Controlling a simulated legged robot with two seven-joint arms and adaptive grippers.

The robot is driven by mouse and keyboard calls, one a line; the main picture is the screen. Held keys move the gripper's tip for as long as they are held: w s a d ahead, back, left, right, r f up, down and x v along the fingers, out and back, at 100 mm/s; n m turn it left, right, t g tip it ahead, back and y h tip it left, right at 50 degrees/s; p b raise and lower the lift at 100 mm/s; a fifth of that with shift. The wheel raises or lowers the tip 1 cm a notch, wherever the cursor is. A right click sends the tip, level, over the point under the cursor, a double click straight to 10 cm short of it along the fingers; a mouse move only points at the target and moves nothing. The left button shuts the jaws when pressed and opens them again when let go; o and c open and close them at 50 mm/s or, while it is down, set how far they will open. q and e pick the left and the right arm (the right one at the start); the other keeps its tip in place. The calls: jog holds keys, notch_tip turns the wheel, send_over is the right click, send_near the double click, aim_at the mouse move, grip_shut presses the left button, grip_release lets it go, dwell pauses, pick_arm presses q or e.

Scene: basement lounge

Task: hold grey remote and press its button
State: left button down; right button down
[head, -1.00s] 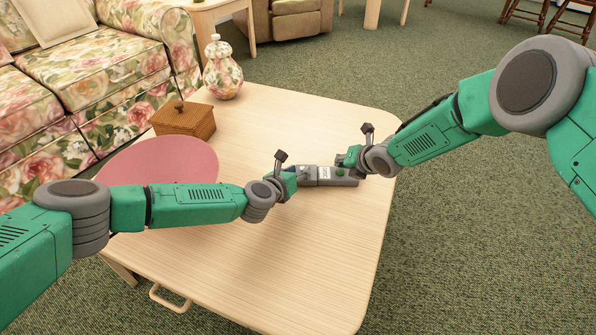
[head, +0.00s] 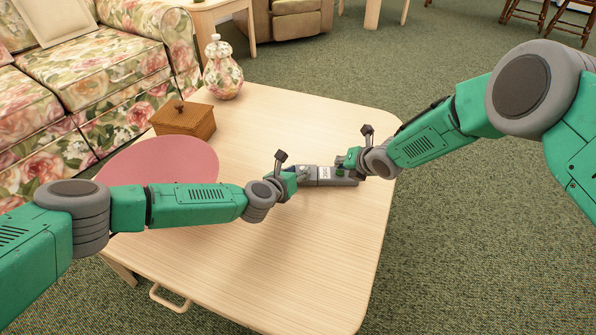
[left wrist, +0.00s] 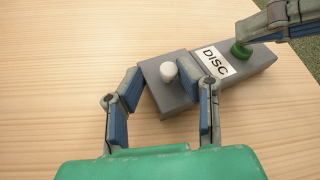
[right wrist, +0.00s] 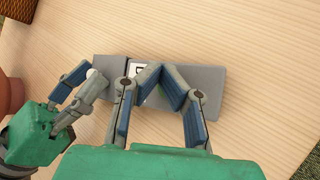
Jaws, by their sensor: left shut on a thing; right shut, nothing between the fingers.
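My right gripper (head: 346,163) is shut and empty over the right half. In the left wrist view its tip is at the green button, touching or just above it. In the right wrist view its closed fingertips (right wrist: 161,70) mostly hide the button.
A pink round placemat (head: 165,163) lies left on the table (head: 290,265), partly under my left arm. A wicker box (head: 184,121) and a floral lidded jar (head: 222,72) stand behind it. The table's front is clear. Its right edge is close to my right gripper.

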pick_arm(q)
jog(key=shift+s+a+f, duration=0.1)
jog(key=shift+s+f, duration=0.1)
jog(key=shift+f, duration=0.3)
pick_arm(e)
jog(key=shift+f, duration=0.25)
jog(key=shift+r, duration=3.5)
pick_arm(q)
jog(key=c, duration=1)
grip_release()
jog(key=shift+c, duration=0.2)
jog(key=shift+s, duration=0.15)
